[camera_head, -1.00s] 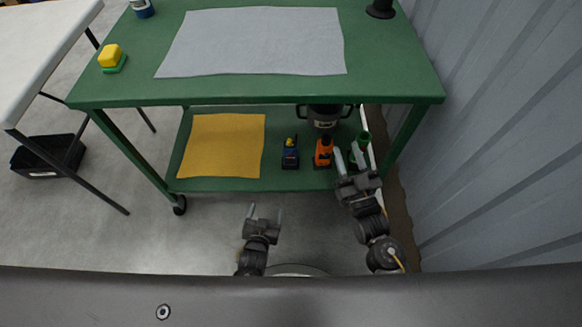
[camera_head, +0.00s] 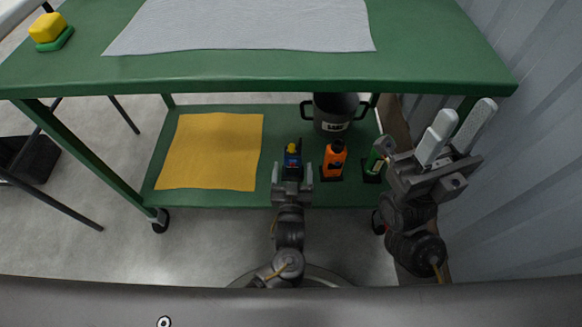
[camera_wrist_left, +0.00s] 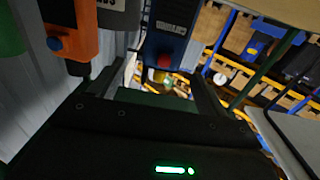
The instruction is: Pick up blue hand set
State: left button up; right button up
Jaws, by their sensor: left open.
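The blue hand set (camera_head: 292,161) with a yellow top stands on the green cart's lower shelf, left of an orange handheld device (camera_head: 334,160). My left gripper (camera_head: 292,171) is open, its fingers on either side of the blue hand set in the head view. In the left wrist view the blue hand set (camera_wrist_left: 171,32) appears ahead of the open fingers; I cannot tell whether they touch it. My right gripper (camera_head: 466,113) is empty, its fingers apart, near the cart's right front corner.
A green device (camera_head: 374,162) and a dark two-handled pot (camera_head: 333,112) stand right of and behind the hand set. A yellow cloth (camera_head: 212,150) lies left on the shelf. The tabletop (camera_head: 290,70) overhangs the shelf; a corrugated wall (camera_head: 540,180) is at right.

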aim_at(293, 159)
pick_arm(q)
jog(key=shift+w, duration=0.7)
jog(key=w+b, duration=0.1)
jog(key=w, duration=0.1)
jog(key=w+b, duration=0.1)
jog(key=w, duration=0.1)
jog(key=shift+f+b, duration=0.3)
jog(key=shift+w+r, duration=0.15)
jog(key=shift+w, duration=0.45)
grip_shut()
